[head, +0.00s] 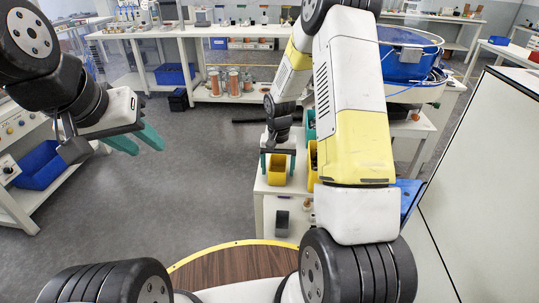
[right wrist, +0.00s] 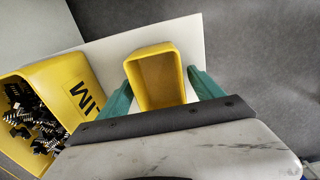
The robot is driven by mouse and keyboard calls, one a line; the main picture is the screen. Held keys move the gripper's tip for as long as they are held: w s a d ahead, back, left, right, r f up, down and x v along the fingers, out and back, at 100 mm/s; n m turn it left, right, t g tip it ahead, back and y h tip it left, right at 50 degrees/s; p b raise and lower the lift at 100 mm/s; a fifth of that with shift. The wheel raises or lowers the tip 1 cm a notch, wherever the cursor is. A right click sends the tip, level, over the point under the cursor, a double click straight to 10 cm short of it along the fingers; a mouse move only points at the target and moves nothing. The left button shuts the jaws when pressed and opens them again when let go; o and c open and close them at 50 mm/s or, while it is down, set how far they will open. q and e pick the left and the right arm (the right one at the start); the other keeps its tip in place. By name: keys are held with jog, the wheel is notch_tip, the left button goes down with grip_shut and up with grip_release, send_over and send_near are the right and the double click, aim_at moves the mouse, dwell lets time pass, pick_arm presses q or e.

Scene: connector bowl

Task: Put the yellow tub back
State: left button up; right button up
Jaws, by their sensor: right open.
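A small yellow tub (head: 277,174) stands on the white bench top, near its left edge. In the right wrist view the tub (right wrist: 158,80) looks empty. My right gripper (head: 277,165) is open over the tub, with one teal finger on each side of it. The wrist view shows the fingers of the right gripper (right wrist: 160,85) on both sides of the tub, and I cannot tell whether they touch it. My left gripper (head: 146,146) is raised at the left over the floor, open and empty.
A larger yellow bin (right wrist: 83,92) with dark lettering holds many black connectors (right wrist: 28,115), left of the tub in the wrist view. A teal bin (head: 311,124) stands behind. A round wooden tabletop (head: 235,265) is at the front. Grey floor lies left of the bench.

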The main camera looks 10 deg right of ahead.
notch_tip(320, 180, up, 12)
jog(key=r, duration=0.1)
jog(key=s+r+n+t, duration=0.2)
jog(key=s+r+t, duration=0.1)
jog(key=s+r, duration=0.85)
jog(key=s+a+r+n+t+y, duration=0.1)
jog(key=s+r, duration=0.2)
jog(key=s, duration=0.3)
jog(key=s+a+r+t+y, duration=0.1)
jog(key=s+r+t, duration=0.1)
jog(key=s, duration=0.4)
jog(key=shift+s+r+n, duration=0.4)
jog(key=shift+r, duration=0.5)
